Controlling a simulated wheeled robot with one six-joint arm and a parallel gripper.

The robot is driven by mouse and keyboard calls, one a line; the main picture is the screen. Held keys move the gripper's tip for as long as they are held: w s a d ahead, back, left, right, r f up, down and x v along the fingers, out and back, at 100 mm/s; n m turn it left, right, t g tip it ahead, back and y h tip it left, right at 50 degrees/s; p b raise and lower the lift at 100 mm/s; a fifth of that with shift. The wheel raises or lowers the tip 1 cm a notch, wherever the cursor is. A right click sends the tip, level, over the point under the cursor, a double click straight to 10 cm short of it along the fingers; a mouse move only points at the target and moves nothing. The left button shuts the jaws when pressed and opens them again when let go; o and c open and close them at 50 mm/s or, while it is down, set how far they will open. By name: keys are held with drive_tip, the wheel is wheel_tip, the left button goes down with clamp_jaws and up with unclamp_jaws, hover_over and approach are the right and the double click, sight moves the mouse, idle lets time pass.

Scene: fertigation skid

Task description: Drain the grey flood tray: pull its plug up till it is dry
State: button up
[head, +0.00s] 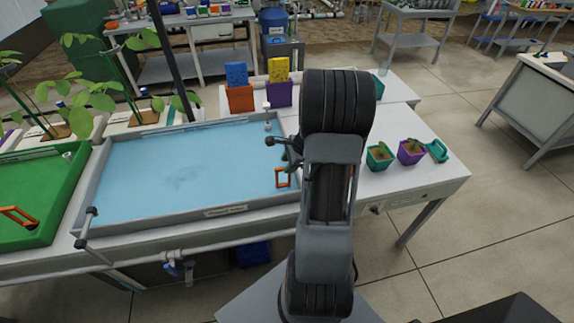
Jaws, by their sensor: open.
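The grey flood tray (85,190) lies on the white bench and holds a broad sheet of blue water. An orange loop handle (283,178), apparently the plug's, stands upright at the tray's right end, near its front corner. My gripper (284,152) is over the right end of the tray, just above and behind the orange handle in the picture. It is open, and my arm hides part of it. I cannot tell whether its fingers touch the handle. The plug's lower part is not clear to see.
A green tray (45,195) with another orange handle (17,216) stands at left. Potted seedlings (380,156) sit on the bench at right. Orange and purple containers (240,97) stand behind the tray. A grey pipe (85,228) rises at its front left corner.

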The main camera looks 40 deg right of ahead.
drive_tip(key=shift+x, duration=0.8)
drive_tip(key=shift+c, duration=0.4)
clamp_jaws()
drive_tip(key=shift+r, duration=0.15)
